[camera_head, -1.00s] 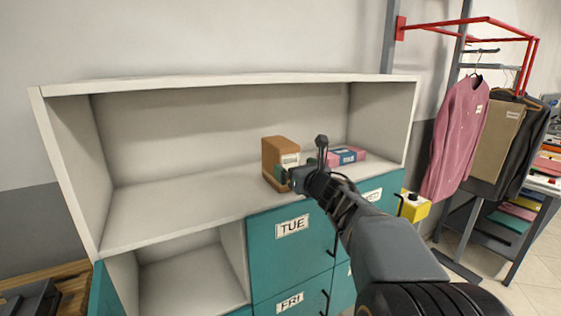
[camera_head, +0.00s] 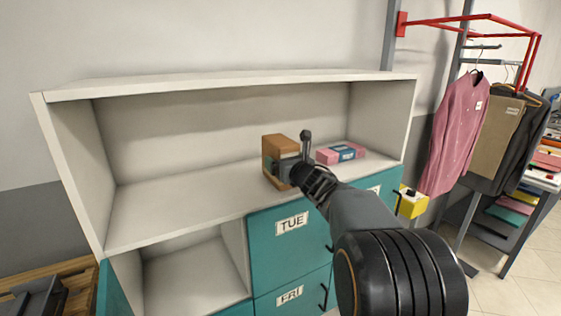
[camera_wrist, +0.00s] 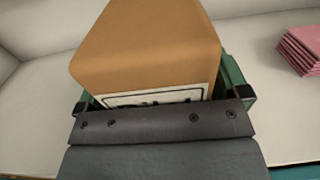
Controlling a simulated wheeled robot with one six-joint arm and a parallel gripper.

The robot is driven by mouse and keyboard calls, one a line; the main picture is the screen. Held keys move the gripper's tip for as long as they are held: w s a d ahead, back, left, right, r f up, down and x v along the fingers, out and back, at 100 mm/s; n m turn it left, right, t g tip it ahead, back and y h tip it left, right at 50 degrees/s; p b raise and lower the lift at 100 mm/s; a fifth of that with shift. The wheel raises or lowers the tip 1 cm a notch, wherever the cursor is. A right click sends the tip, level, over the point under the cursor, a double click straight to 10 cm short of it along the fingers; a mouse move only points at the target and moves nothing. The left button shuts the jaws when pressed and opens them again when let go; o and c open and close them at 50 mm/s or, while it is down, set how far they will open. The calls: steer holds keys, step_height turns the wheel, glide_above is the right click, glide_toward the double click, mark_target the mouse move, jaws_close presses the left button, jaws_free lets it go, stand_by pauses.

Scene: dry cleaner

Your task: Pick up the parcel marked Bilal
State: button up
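A brown box-shaped parcel (camera_head: 275,147) stands upright on the white shelf. In the wrist view the parcel (camera_wrist: 150,45) fills the middle, with a white, black-framed label partly hidden by my gripper. I cannot read the name on it. My gripper (camera_wrist: 160,88) has one green finger on each side of the parcel, close to its sides. I cannot tell whether the fingers press on it. In the head view my gripper (camera_head: 279,171) is at the parcel's front right. The parcel still rests on the shelf.
The shelf's left side is clear. Teal drawers marked TUE (camera_head: 290,243) and FRI (camera_head: 290,300) are below. A yellow box (camera_head: 412,204) and a clothes rail (camera_head: 465,22) are right.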

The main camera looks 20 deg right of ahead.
steer(key=c, duration=0.9)
steer(key=shift+c, duration=0.5)
steer(key=shift+r, duration=0.1)
